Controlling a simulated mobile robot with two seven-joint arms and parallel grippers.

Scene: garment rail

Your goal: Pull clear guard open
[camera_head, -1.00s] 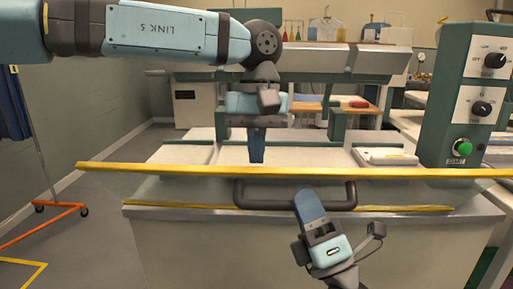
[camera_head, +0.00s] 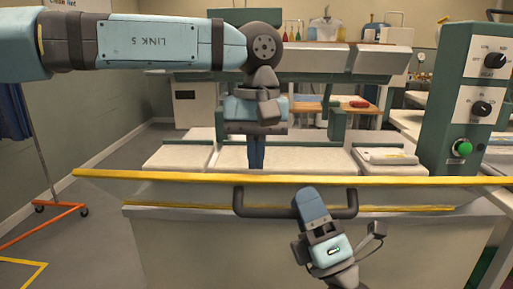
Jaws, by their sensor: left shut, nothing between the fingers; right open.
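The clear guard (camera_head: 180,191) spans the front of the machine as a low see-through panel with a yellow top edge (camera_head: 400,181) and a yellow lower strip. A dark handle (camera_head: 275,212) is fixed to its front. My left gripper (camera_head: 257,160) points down just behind the yellow top edge; its fingers are shut and empty, and the edge hides their tips. I cannot tell whether they touch the guard. My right gripper (camera_head: 310,204) is open at the handle's right part, its fingers overlapping the bar. I cannot tell whether they straddle it.
A green control box (camera_head: 465,110) with two knobs and a green button stands at the right. White padded boards (camera_head: 180,157) lie behind the guard. An orange-footed garment rail (camera_head: 45,221) stands at the left on open floor.

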